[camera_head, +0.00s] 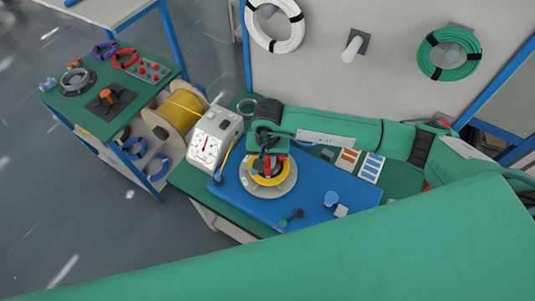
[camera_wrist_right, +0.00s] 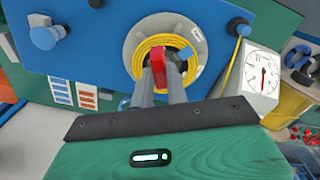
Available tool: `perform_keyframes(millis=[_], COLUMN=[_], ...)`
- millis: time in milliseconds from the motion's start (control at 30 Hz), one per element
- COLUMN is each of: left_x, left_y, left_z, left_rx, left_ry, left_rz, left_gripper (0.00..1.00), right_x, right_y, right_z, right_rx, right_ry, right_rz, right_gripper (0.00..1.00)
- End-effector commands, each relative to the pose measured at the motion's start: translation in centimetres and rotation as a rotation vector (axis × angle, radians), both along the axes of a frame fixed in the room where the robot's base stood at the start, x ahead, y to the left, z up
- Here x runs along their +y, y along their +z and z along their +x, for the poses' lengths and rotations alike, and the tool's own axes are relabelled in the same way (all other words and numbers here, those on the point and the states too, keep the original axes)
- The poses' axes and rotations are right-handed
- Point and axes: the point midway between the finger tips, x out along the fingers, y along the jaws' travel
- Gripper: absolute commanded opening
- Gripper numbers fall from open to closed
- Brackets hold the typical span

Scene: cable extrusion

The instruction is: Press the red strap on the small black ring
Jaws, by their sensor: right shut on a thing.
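My right gripper (camera_head: 268,178) is shut on a red piece, which appears to be the red strap (camera_wrist_right: 166,70). It holds it over the yellow coil (camera_head: 270,170) on a round grey plate (camera_head: 290,180). In the right wrist view the fingers (camera_wrist_right: 165,82) close around the red piece in front of the yellow coil (camera_wrist_right: 155,48). I cannot tell whether the strap touches the coil. A small dark ring (camera_head: 75,81) lies on the left cart; I cannot tell if it is the black ring of the task. My left gripper is not in view.
The blue board (camera_head: 240,200) carries the plate. A white dial gauge (camera_head: 212,140) stands left of it, with a yellow spool (camera_head: 180,108) beyond. A blue knob (camera_head: 331,198) is at the board's right. Coils hang on the back panel. The cart (camera_head: 140,95) holds coils and a button box.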

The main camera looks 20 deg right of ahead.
Motion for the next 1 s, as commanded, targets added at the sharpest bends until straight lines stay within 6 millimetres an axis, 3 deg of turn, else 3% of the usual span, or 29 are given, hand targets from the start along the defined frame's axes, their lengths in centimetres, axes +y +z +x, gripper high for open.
perform_keyframes(millis=[533,1000], left_x=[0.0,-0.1], left_y=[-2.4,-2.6], left_z=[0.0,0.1], left_rx=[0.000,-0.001], left_ry=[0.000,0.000], left_rz=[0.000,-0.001], left_gripper=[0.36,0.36], right_x=[0.0,0.0], right_y=[-6.2,-7.0], right_z=[0.0,0.0], right_rx=[0.001,0.000], right_ry=[0.000,0.001], right_rz=[0.000,0.001], right_gripper=[0.02,0.02])
